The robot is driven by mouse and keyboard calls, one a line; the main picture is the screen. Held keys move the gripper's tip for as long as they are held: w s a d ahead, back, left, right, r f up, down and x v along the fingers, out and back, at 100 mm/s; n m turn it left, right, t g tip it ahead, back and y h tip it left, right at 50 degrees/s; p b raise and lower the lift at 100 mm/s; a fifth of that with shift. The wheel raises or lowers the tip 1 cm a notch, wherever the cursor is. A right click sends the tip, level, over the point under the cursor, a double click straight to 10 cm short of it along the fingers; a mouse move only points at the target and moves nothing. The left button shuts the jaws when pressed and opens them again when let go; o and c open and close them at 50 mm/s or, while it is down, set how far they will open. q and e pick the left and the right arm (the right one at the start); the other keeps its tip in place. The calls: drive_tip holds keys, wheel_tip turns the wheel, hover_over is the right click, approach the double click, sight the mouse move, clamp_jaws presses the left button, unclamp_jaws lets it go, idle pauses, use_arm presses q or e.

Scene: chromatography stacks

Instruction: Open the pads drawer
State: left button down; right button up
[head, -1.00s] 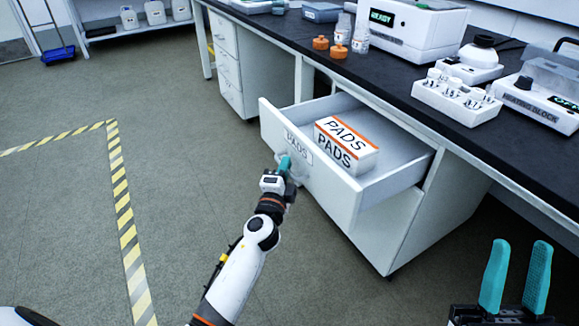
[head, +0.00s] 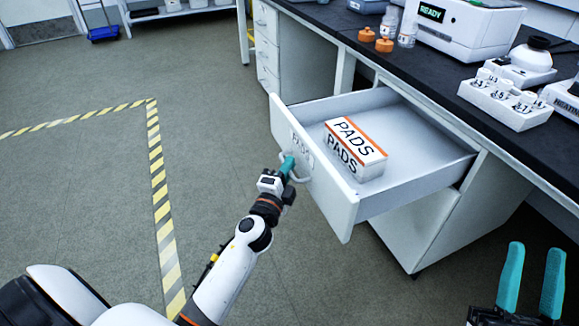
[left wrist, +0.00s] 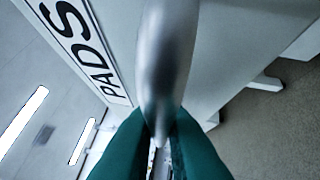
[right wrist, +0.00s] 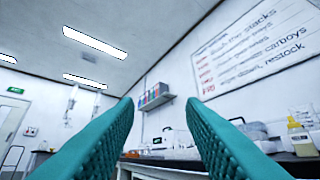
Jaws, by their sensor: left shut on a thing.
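The pads drawer (head: 338,203) stands pulled well out of the cabinet under the bench. A white box with an orange stripe, marked PADS (head: 356,150), lies inside it. My left gripper (head: 288,165) is shut on the drawer's handle (head: 297,176), at the middle of the drawer front. In the left wrist view the metal handle (left wrist: 166,60) passes between the teal fingers, beside the PADS label (left wrist: 80,45). My right gripper (head: 530,280) is open and empty at the lower right of the head view, away from the drawer.
The black bench top (head: 440,105) carries a white device reading READY (head: 450,22), orange caps, bottles and a vial rack (head: 507,100). Another drawer cabinet (head: 267,45) stands at the back. The floor left of the drawer is clear, with striped tape (head: 158,190).

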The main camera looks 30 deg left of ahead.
use_arm(q)
drive_tip(key=c, duration=1.5)
unclamp_jaws()
